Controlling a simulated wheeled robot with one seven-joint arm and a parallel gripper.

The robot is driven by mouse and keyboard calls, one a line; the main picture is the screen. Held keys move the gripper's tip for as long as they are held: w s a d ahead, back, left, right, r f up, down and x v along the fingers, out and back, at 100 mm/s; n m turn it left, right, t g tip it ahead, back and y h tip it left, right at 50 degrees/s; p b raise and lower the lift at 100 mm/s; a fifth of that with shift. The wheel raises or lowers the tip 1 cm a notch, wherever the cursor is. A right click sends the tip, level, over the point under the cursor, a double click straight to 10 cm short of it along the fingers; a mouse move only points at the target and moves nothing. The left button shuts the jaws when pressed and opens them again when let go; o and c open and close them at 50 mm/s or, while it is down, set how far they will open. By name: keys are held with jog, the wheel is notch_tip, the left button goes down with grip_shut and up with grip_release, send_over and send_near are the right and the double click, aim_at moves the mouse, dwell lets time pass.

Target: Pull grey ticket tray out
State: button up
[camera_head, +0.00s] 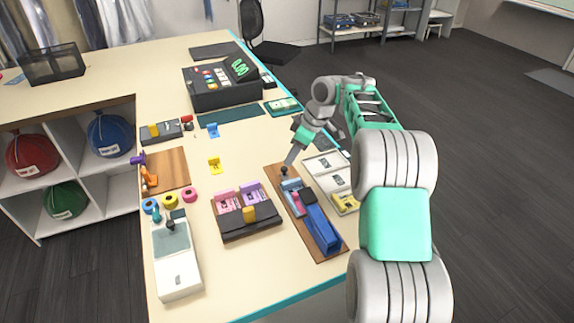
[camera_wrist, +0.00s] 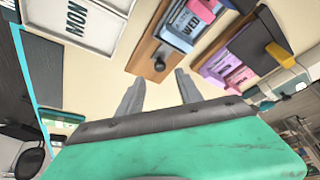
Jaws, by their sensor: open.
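My gripper (camera_head: 291,158) is open and empty, its two grey fingers also showing apart in the wrist view (camera_wrist: 160,80). A wooden board (camera_head: 275,182) lies under it. A dark round knob (camera_head: 284,171) stands at the board's far end; in the wrist view the knob (camera_wrist: 159,65) appears just beyond the fingertips, apart from them. Beside the knob is a grey-blue ticket holder (camera_head: 291,184), with a card marked WED in the wrist view (camera_wrist: 187,27). A pink block (camera_head: 303,203) and a blue stapler-like piece (camera_head: 322,230) follow it. I cannot tell for certain which piece is the grey ticket tray.
A white tray (camera_head: 325,160) lies right of the board. A dark tray (camera_head: 250,232) with pink and purple holders and a yellow handle is on its left. A white box (camera_head: 180,285) stands near left. Clear tabletop lies between board and yellow stand (camera_head: 215,166).

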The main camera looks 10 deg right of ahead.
aim_at(285, 168)
jog(key=x, duration=0.6)
jog(key=shift+p, duration=0.35)
jog(key=shift+c, duration=0.5)
grip_shut()
dwell(0.4)
